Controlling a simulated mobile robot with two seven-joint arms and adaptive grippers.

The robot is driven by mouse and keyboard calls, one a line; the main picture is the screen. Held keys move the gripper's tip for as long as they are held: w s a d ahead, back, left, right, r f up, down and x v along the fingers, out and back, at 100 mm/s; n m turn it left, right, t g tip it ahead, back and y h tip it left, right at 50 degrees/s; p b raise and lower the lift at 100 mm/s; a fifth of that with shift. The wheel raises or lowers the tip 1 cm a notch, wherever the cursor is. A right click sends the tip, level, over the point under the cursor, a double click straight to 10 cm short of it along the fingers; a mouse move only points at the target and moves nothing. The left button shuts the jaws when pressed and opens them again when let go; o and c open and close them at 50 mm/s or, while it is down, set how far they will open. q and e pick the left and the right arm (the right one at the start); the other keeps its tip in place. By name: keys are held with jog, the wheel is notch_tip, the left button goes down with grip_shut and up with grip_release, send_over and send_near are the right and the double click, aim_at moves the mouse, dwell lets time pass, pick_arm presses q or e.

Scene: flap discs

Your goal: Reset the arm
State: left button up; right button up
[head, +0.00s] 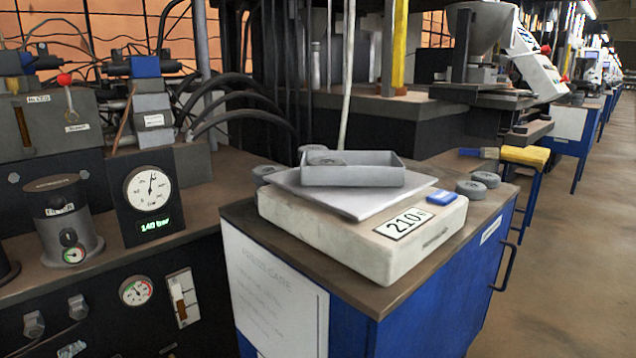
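Neither of my grippers nor my arms show in the head view. A white scale (350,238) with a metal plate (372,203) stands on a blue cabinet (420,305). Its label or display reads 210. A grey open tray (352,176) rests on the plate, and a grey disc (327,160) shows inside it at the left. Two grey flap discs, a front one (470,189) and a back one (487,179), lie on the cabinet top right of the scale. More grey round pieces (266,173) are partly hidden behind the scale.
A hydraulic machine with gauges (150,190) and hoses stands at the left. A brush (479,153) lies behind the discs, near a yellow-topped stool (526,156). The floor aisle (570,240) at the right is clear.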

pick_arm(q)
jog(key=s+a+f+n+g+y, duration=0.1)
jog(key=s+a+f+n+g, duration=0.1)
jog(key=s, duration=0.4)
jog(key=s+a+f+n+g+y, duration=0.1)
jog(key=s+a+f+g, duration=0.1)
jog(key=s, duration=0.4)
jog(key=s+d+f+n+g+h, duration=0.1)
jog(key=d+f, duration=0.3)
jog(key=d, duration=0.4)
jog(key=s+d+f+n+g+h, duration=0.1)
jog(key=s+d+f+n+h, duration=0.2)
jog(key=d, duration=0.5)
jog(key=s+d+f+n+g+h, duration=0.1)
jog(key=s+d+f+n+h, duration=0.1)
jog(key=s+d+f, duration=0.2)
jog(key=shift+d+f, duration=1.4)
jog(key=shift+d, duration=0.55)
